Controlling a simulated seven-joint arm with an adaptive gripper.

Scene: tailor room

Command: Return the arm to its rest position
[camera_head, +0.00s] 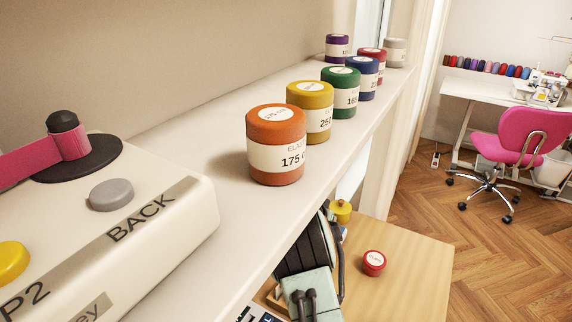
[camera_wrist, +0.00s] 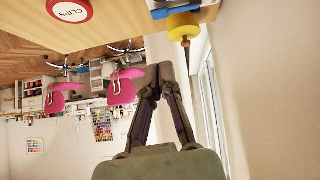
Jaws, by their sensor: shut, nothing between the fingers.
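My gripper (camera_wrist: 158,72) shows in the wrist view, its dark fingers closed together at the tips with nothing between them. Its grey-green body fills the bottom middle of that view. In the head view, a pale green block with two dark prongs beside a black ribbed part, low in the middle, looks like part of my arm and gripper. It is below the front edge of the white shelf (camera_head: 215,265), over or beside the wooden table (camera_head: 415,270). I cannot tell the exact gap to the table.
A red clips jar (camera_head: 373,262) and a yellow object (camera_head: 341,210) are on the table; both show in the wrist view, red jar (camera_wrist: 70,10) and yellow object (camera_wrist: 183,25). An orange jar (camera_head: 276,145) and several others line the shelf. A pink chair (camera_head: 515,135) stands behind.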

